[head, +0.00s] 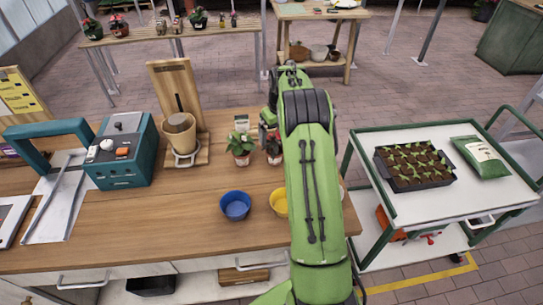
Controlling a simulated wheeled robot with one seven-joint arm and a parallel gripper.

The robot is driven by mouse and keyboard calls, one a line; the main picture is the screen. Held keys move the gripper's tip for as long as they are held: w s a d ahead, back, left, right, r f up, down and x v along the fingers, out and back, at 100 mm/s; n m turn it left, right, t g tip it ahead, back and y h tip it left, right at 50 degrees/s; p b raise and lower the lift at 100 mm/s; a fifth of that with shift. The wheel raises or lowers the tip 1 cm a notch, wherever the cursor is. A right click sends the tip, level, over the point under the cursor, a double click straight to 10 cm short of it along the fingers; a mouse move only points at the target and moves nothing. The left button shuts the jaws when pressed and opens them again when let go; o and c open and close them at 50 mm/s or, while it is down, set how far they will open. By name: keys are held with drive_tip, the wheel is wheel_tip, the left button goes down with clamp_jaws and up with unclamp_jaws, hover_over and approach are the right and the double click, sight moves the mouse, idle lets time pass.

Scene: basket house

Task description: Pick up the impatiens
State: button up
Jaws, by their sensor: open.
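Two small potted plants stand side by side near the back of the wooden workbench. The right plant (274,151) is darker, with some red, and is partly covered by my arm. I cannot tell for sure which is the impatiens. My gripper (267,131) is just above and behind the right plant, at the end of my green arm. It is open, small and partly hidden, and I cannot tell whether it touches the plant.
A blue bowl (235,205) and a yellow bowl (279,202) stand in front of the plants. A teal machine (123,155) and a wooden stand (174,92) are to the left. A cart (436,205) with a seedling tray (413,165) is to the right.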

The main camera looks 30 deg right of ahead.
sight(275, 149)
drive_tip(key=f, duration=0.3)
drive_tip(key=w+f, duration=0.1)
drive_tip(key=f, duration=0.5)
drive_tip(key=shift+w+f, duration=0.1)
drive_tip(key=shift+w, duration=0.05)
drive_tip(key=c, duration=1.1)
